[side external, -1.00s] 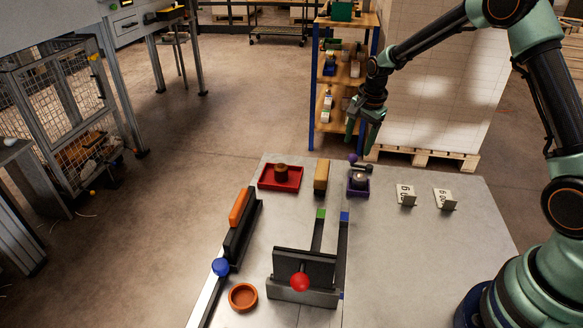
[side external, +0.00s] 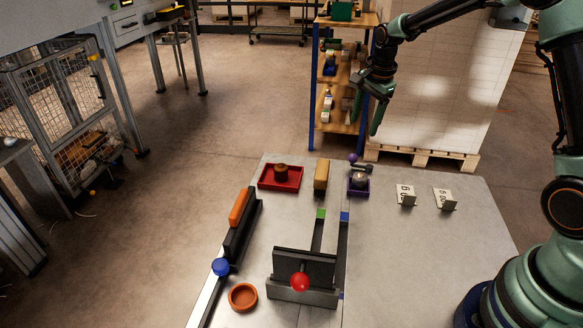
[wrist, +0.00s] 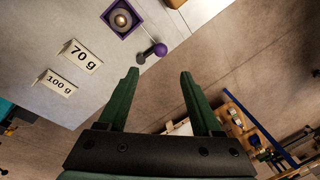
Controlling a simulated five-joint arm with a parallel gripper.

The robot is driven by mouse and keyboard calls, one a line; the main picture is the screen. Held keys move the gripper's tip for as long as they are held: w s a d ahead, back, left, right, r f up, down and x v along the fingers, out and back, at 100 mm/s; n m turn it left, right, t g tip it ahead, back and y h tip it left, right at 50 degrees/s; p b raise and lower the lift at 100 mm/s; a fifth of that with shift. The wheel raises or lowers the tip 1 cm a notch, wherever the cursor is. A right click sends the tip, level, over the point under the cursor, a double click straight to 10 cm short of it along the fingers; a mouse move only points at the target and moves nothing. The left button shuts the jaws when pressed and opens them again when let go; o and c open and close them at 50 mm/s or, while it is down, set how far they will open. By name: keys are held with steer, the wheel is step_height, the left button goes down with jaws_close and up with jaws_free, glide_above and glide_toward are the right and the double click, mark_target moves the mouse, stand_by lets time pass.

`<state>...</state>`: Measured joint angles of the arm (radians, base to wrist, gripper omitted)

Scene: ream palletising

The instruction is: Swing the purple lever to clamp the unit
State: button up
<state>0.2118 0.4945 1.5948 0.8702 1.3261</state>
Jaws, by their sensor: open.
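The purple lever's ball knob (side external: 353,157) stands at the far edge of the table, at the back corner of a small square purple holder (side external: 358,193). A round unit (side external: 359,178) sits in the holder. In the wrist view the purple knob (wrist: 160,49) is on a short pale arm beside the purple holder (wrist: 104,15), and the round unit (wrist: 122,18) shows inside it. My gripper (side external: 365,127) is open and empty, raised above and beyond the knob. In the wrist view my gripper (wrist: 159,73) has its fingers apart, with the knob ahead of the gap, not touched.
Left of the holder are a wooden block (side external: 321,177) and a red tray (side external: 295,178). Cards marked 70 g (wrist: 80,56) and 100 g (wrist: 56,83) stand to the right in the side view. A black fixture with a red knob (side external: 300,282) stands in front. A shelf (side external: 340,90) is behind.

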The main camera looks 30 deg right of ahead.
mark_target(355, 155)
steer(key=f+m, duration=0.1)
steer(key=f, duration=0.3)
steer(key=w+f+m, duration=0.1)
steer(key=f, duration=0.3)
steer(key=w+f+m, duration=0.1)
steer(key=f, duration=0.3)
steer(key=shift+d, duration=0.3)
